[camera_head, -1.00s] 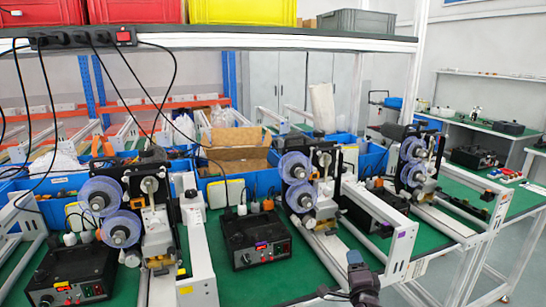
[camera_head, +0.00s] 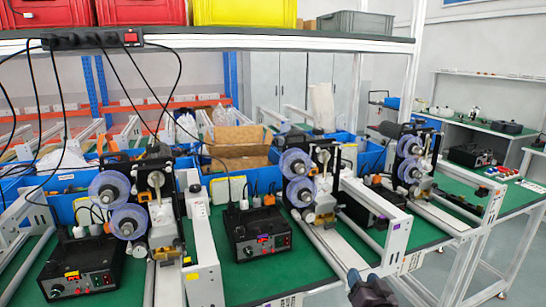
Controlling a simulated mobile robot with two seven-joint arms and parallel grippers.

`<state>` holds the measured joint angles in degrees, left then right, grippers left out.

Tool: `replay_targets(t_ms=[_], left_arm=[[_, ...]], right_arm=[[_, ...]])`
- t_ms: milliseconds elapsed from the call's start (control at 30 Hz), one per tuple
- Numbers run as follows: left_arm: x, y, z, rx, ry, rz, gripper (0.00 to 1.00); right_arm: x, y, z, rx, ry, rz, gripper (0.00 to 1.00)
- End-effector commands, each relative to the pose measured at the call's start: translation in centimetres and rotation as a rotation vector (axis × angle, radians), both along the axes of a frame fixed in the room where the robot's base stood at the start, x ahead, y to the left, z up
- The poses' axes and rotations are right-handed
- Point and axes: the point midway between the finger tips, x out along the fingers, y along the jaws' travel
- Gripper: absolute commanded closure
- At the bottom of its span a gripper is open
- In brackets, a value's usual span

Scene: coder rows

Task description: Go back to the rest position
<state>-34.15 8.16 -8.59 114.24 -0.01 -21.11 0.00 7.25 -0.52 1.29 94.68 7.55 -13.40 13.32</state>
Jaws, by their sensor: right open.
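My right gripper (camera_head: 362,281) shows at the bottom edge, right of the middle, in front of the green bench. It is dark, with a blue-grey tip, and only its front part is in the picture. It is open, and I see nothing held in it. It is near the white rail of the middle coder machine (camera_head: 306,184), apart from the machine's reels as seen here. My left gripper is not in view.
A left coder machine (camera_head: 124,203) and a right one (camera_head: 410,160) stand on the green bench (camera_head: 274,273). Black cables hang from the power strip (camera_head: 90,40). Green bench surface is clear near the front middle.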

Motion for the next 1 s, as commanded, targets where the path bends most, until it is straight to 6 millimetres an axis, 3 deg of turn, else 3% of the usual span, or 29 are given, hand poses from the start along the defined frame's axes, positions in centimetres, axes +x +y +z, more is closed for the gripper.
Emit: replay_targets(t_ms=[333,700,833,1000], left_arm=[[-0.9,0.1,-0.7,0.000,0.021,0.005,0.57],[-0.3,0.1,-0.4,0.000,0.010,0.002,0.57],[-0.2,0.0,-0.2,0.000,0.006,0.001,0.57],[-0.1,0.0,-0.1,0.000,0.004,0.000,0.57]], right_arm=[[-13.1,-2.5,-6.8,-0.396,0.194,0.041,0.49],[-27.4,-4.1,-13.8,-0.466,0.422,0.084,0.49],[-30.1,-4.7,-15.4,-0.466,0.478,0.084,0.49],[-31.1,-4.9,-15.9,-0.463,0.498,0.082,0.49]])
